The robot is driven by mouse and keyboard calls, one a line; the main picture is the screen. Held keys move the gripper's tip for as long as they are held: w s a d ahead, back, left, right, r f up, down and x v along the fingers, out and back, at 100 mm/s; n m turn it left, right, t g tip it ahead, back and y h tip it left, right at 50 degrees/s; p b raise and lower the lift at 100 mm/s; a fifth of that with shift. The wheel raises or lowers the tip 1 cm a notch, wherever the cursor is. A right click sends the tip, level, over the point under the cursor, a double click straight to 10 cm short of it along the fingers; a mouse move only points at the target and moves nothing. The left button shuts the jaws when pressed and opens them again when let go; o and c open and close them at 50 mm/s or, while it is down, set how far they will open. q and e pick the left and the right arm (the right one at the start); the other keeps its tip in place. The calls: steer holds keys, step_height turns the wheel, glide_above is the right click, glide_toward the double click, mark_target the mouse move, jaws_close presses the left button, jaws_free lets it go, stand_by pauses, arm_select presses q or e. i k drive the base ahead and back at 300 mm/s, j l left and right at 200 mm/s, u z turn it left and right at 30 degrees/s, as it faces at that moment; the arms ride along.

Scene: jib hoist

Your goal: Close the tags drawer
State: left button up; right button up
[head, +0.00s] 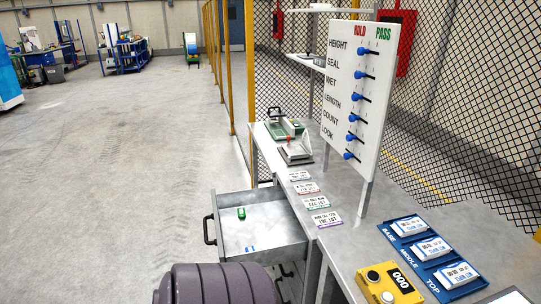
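An open grey metal drawer (285,238) sticks out to the left from under the workbench. Its dark handle (209,229) is on the left-hand front panel. A small green object (241,213) and a small blue-and-white piece (250,249) lie inside on the pale drawer floor. No label on the drawer can be read, so I cannot tell from the picture that it is the tags drawer. Neither of my grippers is in view.
The workbench (352,236) carries several tags, a green-based device (284,131), a HOLD/PASS board (363,90), a blue tray (412,254) and a yellow counter box (388,284). A dark ribbed rounded shape (222,285) stands below the drawer. Open floor lies left.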

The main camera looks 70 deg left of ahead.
mark_target(270, 225)
steer(key=k+j+u, duration=0.1)
steer(key=u, duration=1.85)
steer(key=i+j+u, duration=0.1)
steer(key=j+u, duration=0.15)
steer(key=j, duration=0.15)
steer(key=i+j+u, duration=0.2)
steer(key=j, duration=0.15)
